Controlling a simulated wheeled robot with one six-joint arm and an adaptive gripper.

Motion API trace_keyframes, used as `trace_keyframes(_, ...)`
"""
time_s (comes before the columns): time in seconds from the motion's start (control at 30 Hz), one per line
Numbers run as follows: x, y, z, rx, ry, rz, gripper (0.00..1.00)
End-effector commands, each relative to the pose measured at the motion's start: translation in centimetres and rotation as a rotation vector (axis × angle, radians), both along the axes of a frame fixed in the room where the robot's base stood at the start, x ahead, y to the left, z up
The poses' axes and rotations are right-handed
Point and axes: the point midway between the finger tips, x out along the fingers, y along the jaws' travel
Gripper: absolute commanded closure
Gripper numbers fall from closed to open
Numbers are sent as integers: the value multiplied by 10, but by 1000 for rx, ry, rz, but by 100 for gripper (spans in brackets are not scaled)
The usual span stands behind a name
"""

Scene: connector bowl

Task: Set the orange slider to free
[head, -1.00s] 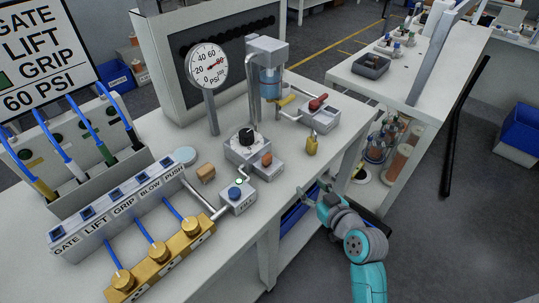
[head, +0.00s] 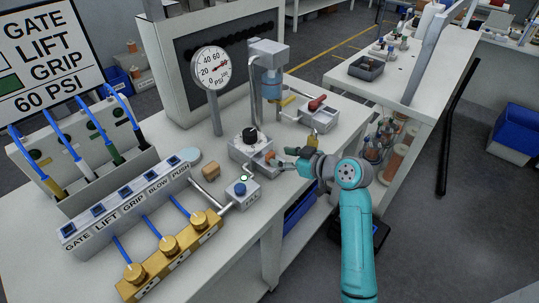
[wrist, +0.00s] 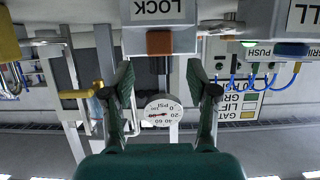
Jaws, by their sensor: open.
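The orange slider (head: 270,155) sits on a small grey housing beside the black-knob regulator box. In the wrist view, which appears upside down, the orange slider (wrist: 160,43) is a block on the housing by a white plate (wrist: 158,10) reading LOCK. My gripper (head: 283,159) is open just to the right of the slider in the head view. In the wrist view, my gripper (wrist: 160,76) has its two green fingers spread, one on each side of the slider's line. No contact with the slider is visible, and my gripper partly hides the housing in the head view.
The FILL box with a blue button (head: 241,189) stands to the left front. A pressure gauge (head: 211,67) stands behind. A yellow fitting (head: 312,138) and a red-handled valve (head: 316,104) are near the right edge. A tan block (head: 210,171) lies left.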

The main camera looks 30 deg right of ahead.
Motion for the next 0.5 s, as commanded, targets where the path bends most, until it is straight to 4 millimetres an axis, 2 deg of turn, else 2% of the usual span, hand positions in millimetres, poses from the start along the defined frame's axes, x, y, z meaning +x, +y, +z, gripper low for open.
trace_keyframes(0.2,32,11,-14,0,1,1,42)
trace_keyframes(0.5,51,17,-23,0,0,0,42)
